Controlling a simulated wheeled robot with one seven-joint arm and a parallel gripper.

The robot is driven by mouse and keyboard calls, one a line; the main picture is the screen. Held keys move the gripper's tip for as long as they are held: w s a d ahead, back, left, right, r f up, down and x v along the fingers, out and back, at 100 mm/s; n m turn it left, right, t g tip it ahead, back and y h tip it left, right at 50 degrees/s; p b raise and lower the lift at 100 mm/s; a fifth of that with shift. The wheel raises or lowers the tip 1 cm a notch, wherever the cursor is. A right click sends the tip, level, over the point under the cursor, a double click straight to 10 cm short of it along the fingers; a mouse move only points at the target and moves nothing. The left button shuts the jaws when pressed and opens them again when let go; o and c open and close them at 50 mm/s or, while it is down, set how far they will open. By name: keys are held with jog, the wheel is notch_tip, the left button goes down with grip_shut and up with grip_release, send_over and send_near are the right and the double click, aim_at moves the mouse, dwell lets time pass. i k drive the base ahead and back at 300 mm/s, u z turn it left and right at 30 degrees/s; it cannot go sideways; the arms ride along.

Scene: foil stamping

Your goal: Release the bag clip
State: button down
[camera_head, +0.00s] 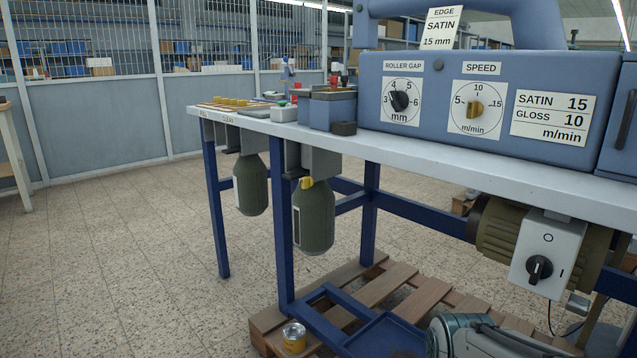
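Two dark green bags hang under the front left of the worktable from grey metal housings. The nearer bag (314,218) hangs beside the blue front leg. A small yellow piece (306,183) sits at its neck, just under the housing (313,160); it looks like the bag clip, but I cannot tell whether it is closed. The farther bag (251,186) hangs to the left, and no yellow piece shows on it. A rounded grey-green part at the bottom right edge appears to be my arm. My gripper does not show.
The worktable (300,133) carries a blue machine (450,95) with dials. A wooden pallet (410,295), a blue floor frame (345,310) and a yellow-labelled can (294,338) lie below. A motor with a switch box (547,255) hangs at right. The floor at left is clear.

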aim_at(307, 182)
jog(key=z, duration=1.7)
jog(key=k, duration=0.55)
jog(key=u, duration=1.5)
jog(key=i, duration=0.5)
jog(key=z, duration=0.05)
